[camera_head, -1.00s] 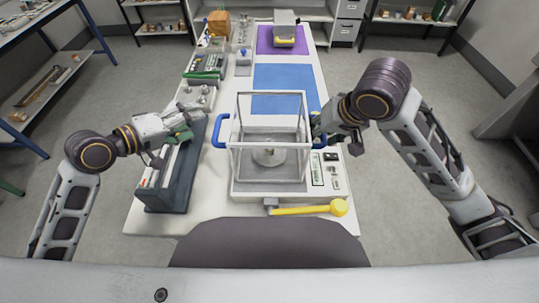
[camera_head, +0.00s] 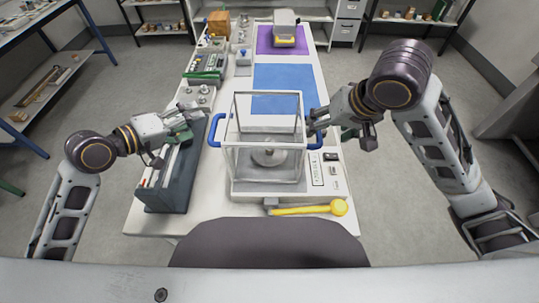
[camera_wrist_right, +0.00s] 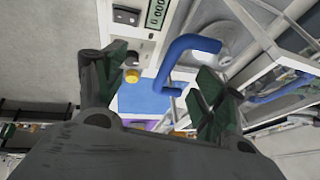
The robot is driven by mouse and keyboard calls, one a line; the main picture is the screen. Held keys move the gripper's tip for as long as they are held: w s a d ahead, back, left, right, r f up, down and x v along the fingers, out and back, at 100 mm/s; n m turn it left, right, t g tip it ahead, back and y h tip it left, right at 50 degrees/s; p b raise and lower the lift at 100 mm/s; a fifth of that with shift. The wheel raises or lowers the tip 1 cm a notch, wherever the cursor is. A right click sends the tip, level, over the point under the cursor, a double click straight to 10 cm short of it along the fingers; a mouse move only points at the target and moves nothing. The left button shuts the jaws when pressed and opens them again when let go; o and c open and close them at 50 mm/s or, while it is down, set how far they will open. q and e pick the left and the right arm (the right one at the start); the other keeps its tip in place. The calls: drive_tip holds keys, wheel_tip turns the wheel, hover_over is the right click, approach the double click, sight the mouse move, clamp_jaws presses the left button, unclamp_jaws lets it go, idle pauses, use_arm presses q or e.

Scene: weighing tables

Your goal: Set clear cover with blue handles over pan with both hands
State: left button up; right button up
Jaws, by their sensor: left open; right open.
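The clear cover (camera_head: 235,160), a see-through box with pale edges, stands around the round metal pan (camera_head: 268,157) of the white scale (camera_head: 318,190). Whether its lower rim rests fully on the scale is hard to tell. Its left blue handle (camera_head: 216,130) and right blue handle (camera_head: 317,138) stick out at the sides. My right gripper (camera_head: 314,120) is open at the right handle. In the right wrist view the blue handle (camera_wrist_right: 174,62) shows between the spread fingers (camera_wrist_right: 152,85), not clasped. My left gripper (camera_head: 192,112) is open and empty, left of the left handle and apart from it.
A dark long case (camera_head: 168,195) stands under my left gripper. A yellow-ended tool (camera_head: 310,209) lies before the scale. A blue mat (camera_head: 283,78) and a purple mat (camera_head: 275,45) lie behind. A green-fronted device (camera_head: 207,65) and small weights stand at the table's left side.

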drive_tip(key=v, duration=0.8)
idle(0.4)
drive_tip(key=shift+r, duration=0.15)
idle(0.6)
wheel_tip(320, 180, up, 9)
drive_tip(key=p, duration=0.9)
drive_tip(key=shift+r+p, duration=0.45)
drive_tip(key=shift+p, duration=0.1)
drive_tip(key=shift+f, duration=0.1)
